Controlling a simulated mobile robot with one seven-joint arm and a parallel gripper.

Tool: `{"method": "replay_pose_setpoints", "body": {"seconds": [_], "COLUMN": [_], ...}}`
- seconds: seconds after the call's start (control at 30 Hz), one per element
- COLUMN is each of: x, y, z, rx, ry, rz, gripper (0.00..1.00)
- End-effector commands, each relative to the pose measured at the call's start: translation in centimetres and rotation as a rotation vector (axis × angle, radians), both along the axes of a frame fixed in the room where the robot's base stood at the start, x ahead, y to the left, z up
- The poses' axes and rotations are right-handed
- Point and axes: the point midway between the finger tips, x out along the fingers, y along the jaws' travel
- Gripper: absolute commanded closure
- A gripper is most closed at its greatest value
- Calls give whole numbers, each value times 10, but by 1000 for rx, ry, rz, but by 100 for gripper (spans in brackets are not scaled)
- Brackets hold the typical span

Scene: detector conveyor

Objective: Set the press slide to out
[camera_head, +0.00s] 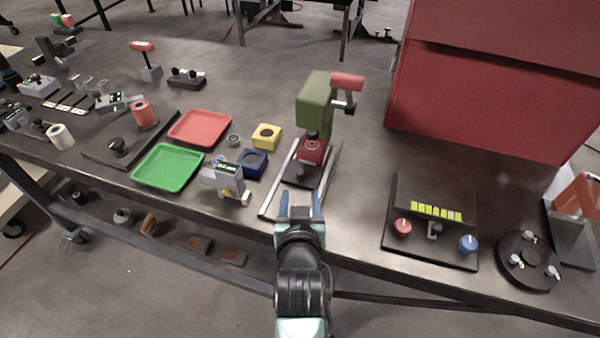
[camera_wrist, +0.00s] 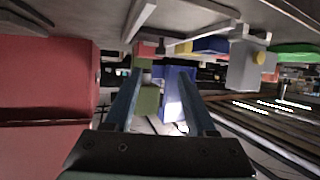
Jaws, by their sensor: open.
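The press (camera_head: 313,103) has an olive-green body and a red handle (camera_head: 347,81), and stands behind two pale rails. Its slide carries a red block (camera_head: 312,152) near the press foot. In the wrist view, the olive press body (camera_wrist: 147,102) shows between my fingers (camera_wrist: 160,95). Whether the fingers touch anything cannot be told.
A grey device (camera_head: 222,181) and blue block (camera_head: 253,163) stand left of the rails, with green (camera_head: 167,184) and red trays (camera_head: 200,114) beyond. A panel with red and blue knobs (camera_head: 430,253) lies right. A large red cabinet (camera_head: 490,95) is behind right.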

Motion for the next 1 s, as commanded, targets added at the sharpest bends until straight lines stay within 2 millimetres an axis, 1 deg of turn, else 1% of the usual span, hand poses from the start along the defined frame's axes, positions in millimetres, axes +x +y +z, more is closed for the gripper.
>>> {"method": "replay_pose_setpoints", "body": {"seconds": [0.03, 0.2, 0.4, 0.5, 0.7, 1.0], "x": [9, 35, 62, 72, 83, 85], "y": [0, 0, 0, 0, 0, 0], "z": [-2, -13, -24, -28, -33, -34], "rx": [0, 0, 0, 0, 0, 0], "ry": [-1, -1, -1, -2, -2, -2], "rz": [0, 0, 0, 0, 0, 0], "gripper": [44, 44, 44, 44, 44, 44]}}
